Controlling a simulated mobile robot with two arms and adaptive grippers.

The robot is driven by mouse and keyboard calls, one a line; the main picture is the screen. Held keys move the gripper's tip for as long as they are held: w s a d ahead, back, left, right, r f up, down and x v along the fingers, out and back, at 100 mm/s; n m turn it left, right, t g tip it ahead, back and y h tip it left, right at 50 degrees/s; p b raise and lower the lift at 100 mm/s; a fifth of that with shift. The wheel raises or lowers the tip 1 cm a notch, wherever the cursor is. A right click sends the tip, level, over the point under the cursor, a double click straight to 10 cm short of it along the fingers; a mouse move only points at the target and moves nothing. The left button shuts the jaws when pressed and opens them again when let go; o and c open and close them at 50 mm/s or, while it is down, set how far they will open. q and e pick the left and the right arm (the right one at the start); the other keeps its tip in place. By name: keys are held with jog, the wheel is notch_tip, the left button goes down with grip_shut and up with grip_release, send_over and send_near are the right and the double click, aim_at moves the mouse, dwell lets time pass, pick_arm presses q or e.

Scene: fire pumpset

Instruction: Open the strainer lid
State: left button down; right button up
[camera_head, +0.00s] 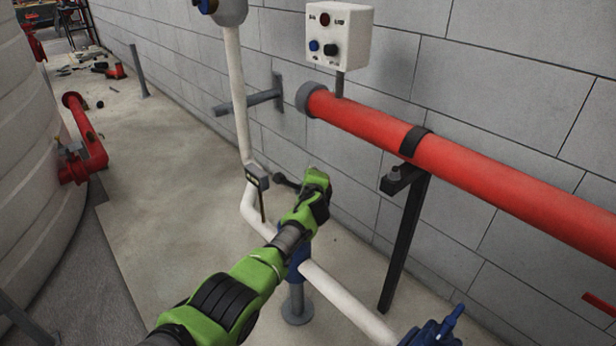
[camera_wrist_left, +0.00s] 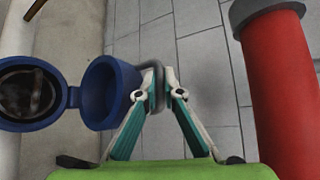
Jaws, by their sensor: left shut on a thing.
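In the left wrist view, the blue strainer body (camera_wrist_left: 22,123) is at the left with its round opening uncovered and its dark inside showing. The blue strainer lid (camera_wrist_left: 112,92) is swung away from the opening, hinged to the body between them. My left gripper (camera_wrist_left: 161,90) is shut on the grey loop handle (camera_wrist_left: 154,68) at the lid's right side. In the head view, the blue strainer (camera_head: 298,262) on the white pipe is mostly behind my left arm, and the lid and fingertips cannot be made out. My right gripper is not in view.
A thick red pipe (camera_head: 470,162) runs along the grey block wall, held by a black post (camera_head: 404,245). A white pipe (camera_head: 345,301) carries a blue valve (camera_head: 433,333) at lower right. A control box (camera_head: 339,36) is on the wall. Open floor lies left.

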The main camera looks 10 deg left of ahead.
pick_arm(q)
jog(key=shift+w+a+r+g, duration=0.1)
jog(key=shift+w+r+g, duration=0.2)
jog(key=shift+w, duration=0.15)
jog(key=c, duration=2.2)
grip_release()
jog(key=shift+s, duration=0.1)
jog(key=shift+o, duration=0.2)
jog(key=shift+f, duration=0.2)
jog(key=shift+v, duration=1.05)
jog(key=v, duration=1)
jog(key=shift+d+m, duration=0.3)
